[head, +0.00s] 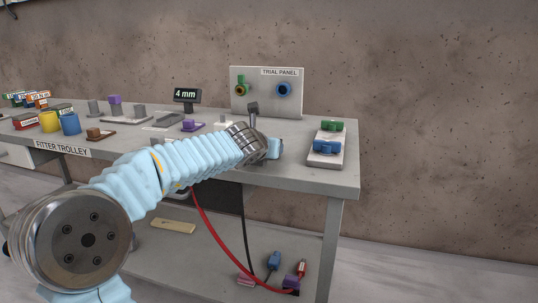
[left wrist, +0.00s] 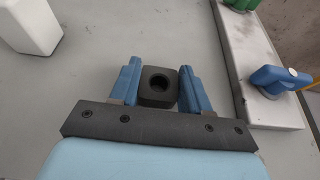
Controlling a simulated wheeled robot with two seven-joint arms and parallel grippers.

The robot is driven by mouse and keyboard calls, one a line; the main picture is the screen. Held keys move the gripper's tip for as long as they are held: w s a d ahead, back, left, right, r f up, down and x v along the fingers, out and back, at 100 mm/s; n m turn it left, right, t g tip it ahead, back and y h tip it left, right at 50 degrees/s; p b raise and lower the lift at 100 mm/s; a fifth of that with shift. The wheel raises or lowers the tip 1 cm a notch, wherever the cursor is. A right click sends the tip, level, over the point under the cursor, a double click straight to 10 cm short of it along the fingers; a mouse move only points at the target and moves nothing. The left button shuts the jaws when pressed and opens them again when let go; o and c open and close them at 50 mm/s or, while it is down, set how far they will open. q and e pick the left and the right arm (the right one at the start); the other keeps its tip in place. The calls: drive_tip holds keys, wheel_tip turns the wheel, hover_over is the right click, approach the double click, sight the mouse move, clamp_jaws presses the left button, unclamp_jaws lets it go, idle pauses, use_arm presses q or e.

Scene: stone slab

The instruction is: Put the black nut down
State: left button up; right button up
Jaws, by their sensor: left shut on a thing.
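The black nut (left wrist: 158,87) is a dark, squarish block with a round hole, seen in the left wrist view. My left gripper (left wrist: 156,85) has its two blue fingers shut on the nut, one on each side. I cannot tell whether the nut touches the grey tabletop (left wrist: 95,50) below. In the head view my left gripper (head: 274,148) is over the front right part of the trolley top (head: 300,180), and the nut is hidden there. My right gripper is not in view.
Right of the gripper lies a pale plate (head: 326,158) with a blue valve-like part (head: 327,147) and a green one (head: 332,126). The trial panel (head: 266,104) stands behind. A white block (left wrist: 30,25) sits left. Bare tabletop surrounds the gripper.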

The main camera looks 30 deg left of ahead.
use_arm(q)
drive_tip(key=shift+f, duration=0.2)
drive_tip(key=o, duration=1.1)
drive_tip(key=shift+c, duration=0.2)
drive_tip(key=shift+s+r, duration=0.2)
drive_tip(key=shift+r, duration=0.1)
drive_tip(key=p+v, duration=0.1)
drive_tip(key=v, duration=1)
drive_tip(key=shift+s+d+p, duration=0.15)
drive_tip(key=shift+s+p, duration=0.15)
drive_tip(key=shift+p, duration=0.05)
